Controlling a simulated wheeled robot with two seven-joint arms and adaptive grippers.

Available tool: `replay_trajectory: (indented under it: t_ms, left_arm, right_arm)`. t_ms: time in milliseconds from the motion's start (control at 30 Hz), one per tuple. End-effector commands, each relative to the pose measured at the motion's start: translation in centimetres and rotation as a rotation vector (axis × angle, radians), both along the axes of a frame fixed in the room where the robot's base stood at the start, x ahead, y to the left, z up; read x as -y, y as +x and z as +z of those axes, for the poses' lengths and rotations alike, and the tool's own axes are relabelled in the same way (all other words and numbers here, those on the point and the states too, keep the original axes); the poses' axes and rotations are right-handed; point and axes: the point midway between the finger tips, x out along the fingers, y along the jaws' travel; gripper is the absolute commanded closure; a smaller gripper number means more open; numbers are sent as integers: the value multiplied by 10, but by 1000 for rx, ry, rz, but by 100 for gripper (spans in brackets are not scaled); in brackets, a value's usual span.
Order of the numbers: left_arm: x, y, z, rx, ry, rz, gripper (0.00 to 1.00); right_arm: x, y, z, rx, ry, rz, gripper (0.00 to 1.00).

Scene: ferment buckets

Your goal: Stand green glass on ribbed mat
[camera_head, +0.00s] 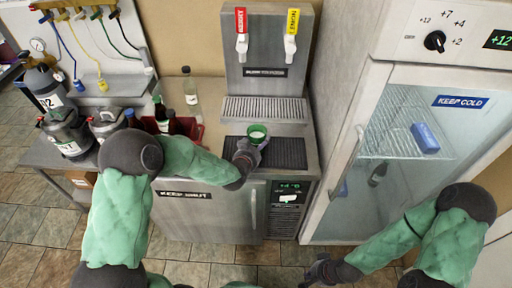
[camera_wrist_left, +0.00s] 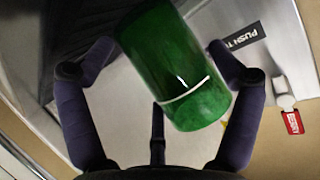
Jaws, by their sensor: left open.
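The green glass (camera_head: 257,132) stands, seemingly upright, at the dark ribbed mat (camera_head: 290,153) on the steel counter, near the mat's left part. My left gripper (camera_head: 247,149) is beside the glass on its near left side and hides its lower part, so I cannot see its base on the mat. In the left wrist view the green glass (camera_wrist_left: 175,65) lies between the spread fingers of my open left gripper (camera_wrist_left: 160,60). My right gripper (camera_head: 322,270) is low in front of the fridge, away from the glass, too small to read.
A tap tower with a red tap handle (camera_head: 240,22) and a yellow one (camera_head: 291,24) stands behind the mat, above a drip grille (camera_head: 262,110). A red crate (camera_head: 192,130) with bottles is to the left. A glass-door fridge (camera_head: 390,150) is to the right.

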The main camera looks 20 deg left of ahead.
Motion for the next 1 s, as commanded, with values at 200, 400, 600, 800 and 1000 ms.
replay_trajectory:
  t_ms: [200, 400, 600, 800, 1000]
  left_arm:
    - [0, -8, 7, -2, 0, -1, 8]
    - [-1, -38, 22, 0, 0, 1, 8]
    - [-2, -72, 36, -1, 1, 0, 8]
    - [-3, -97, 47, 0, 0, 1, 8]
    - [-3, -109, 50, -4, -2, 1, 8]
  right_arm:
    - [0, 0, 6, 0, 0, 0, 100]
    - [0, 0, 13, 0, 0, 0, 100]
    - [0, 0, 20, 0, 0, 0, 100]
    - [0, 0, 24, 0, 0, 0, 100]
    - [0, 0, 26, 0, 0, 0, 100]
